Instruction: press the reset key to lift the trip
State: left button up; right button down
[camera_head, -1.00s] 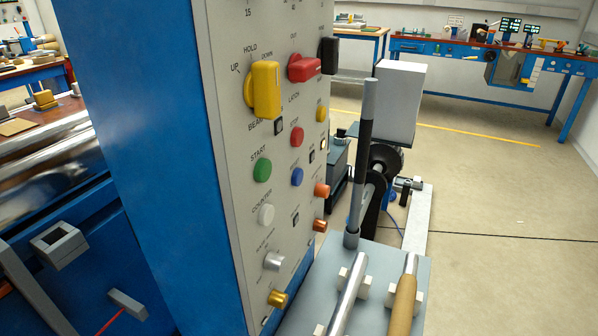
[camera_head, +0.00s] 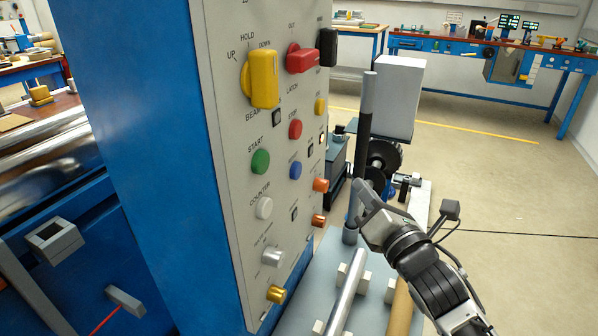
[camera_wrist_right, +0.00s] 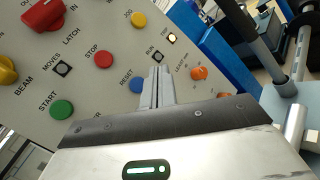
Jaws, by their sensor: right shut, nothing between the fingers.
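The reset key is the blue round button (camera_head: 296,170) on the light grey control panel (camera_head: 234,190), below the red stop button (camera_head: 295,129). In the right wrist view the blue button (camera_wrist_right: 138,85), with RESET printed beside it, shows just left of my fingers. My right gripper (camera_head: 362,190) is shut and empty, in front of the panel and to the right of the blue button in the head view. In the wrist view the closed fingertips (camera_wrist_right: 160,72) point toward the panel; I cannot tell the exact gap. My left gripper is not in view.
A green start button (camera_head: 260,162), a yellow selector (camera_head: 264,80) and a red selector (camera_head: 303,60) sit near the key. Orange knobs (camera_head: 320,185) are close on the right. A dark upright lever (camera_head: 366,115) stands beside my gripper. A shelf with rods lies below.

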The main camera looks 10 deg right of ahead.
aim_at(297, 171)
dwell(0.3)
jog(key=w+a+b, duration=0.1)
jog(key=w+a, duration=0.4)
jog(key=a, duration=0.2)
jog(key=shift+a+b, duration=0.15)
jog(key=shift+b, duration=0.25)
dwell(1.9)
jog(key=shift+w+a, duration=0.2)
jog(key=shift+a, duration=0.15)
